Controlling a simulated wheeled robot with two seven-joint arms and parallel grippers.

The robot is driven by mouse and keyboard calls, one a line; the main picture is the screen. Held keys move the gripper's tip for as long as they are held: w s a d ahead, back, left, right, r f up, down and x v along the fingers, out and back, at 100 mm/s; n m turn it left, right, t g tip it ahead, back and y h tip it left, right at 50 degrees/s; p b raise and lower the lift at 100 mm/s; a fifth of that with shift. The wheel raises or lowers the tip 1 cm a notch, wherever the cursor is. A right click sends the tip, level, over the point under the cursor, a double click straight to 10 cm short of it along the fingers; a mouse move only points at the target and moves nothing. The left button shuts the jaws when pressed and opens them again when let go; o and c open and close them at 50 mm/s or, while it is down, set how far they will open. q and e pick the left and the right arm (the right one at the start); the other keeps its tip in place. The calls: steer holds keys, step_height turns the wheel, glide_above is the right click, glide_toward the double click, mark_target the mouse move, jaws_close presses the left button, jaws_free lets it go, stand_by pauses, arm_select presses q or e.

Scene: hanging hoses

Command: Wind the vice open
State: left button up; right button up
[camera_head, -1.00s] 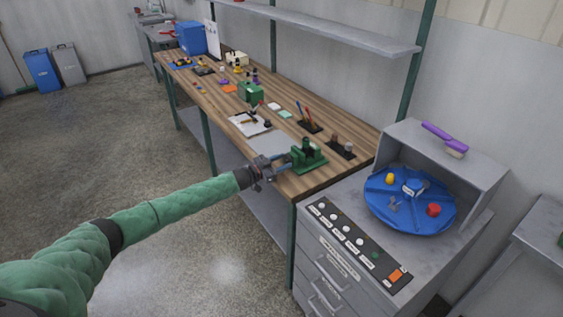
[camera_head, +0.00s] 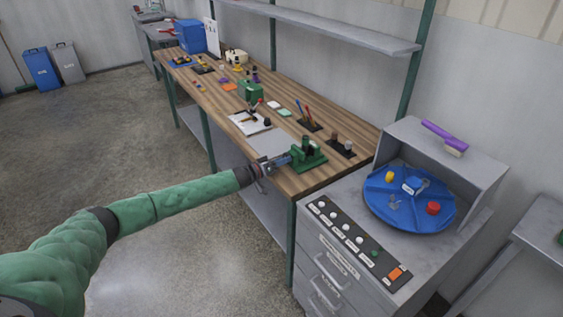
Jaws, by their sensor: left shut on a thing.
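The green vice (camera_head: 308,155) stands at the near right end of the wooden workbench, by its front edge. My left arm, in a green sleeve, reaches in from the lower left. My left gripper (camera_head: 268,166) is at the vice's front, on the side facing me, and is shut on what looks like the vice's handle. The handle is mostly hidden by the gripper and too small to make out. The gap between the jaws cannot be judged from here. My right gripper is not in view.
The workbench (camera_head: 300,182) carries several small items behind the vice, including a white sheet (camera_head: 243,122) and a pen holder (camera_head: 309,124). A grey cabinet (camera_head: 335,250) with a blue round tray (camera_head: 410,215) stands close at right. The floor at left is clear.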

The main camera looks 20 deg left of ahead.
arm_select(q)
steer(key=shift+s+f+n, duration=0.1)
steer(key=shift+f+n, duration=0.05)
steer(key=shift+n, duration=0.25)
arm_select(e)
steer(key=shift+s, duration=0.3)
arm_select(q)
steer(key=o, duration=1)
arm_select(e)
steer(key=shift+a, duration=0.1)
arm_select(q)
steer(key=shift+s+a, duration=0.1)
steer(key=shift+a, duration=0.05)
steer(key=b+v, duration=0.2)
steer(key=v, duration=0.5)
steer(key=shift+s+a+b, duration=0.15)
steer(key=shift+s+b, duration=0.05)
steer(key=shift+b, duration=0.2)
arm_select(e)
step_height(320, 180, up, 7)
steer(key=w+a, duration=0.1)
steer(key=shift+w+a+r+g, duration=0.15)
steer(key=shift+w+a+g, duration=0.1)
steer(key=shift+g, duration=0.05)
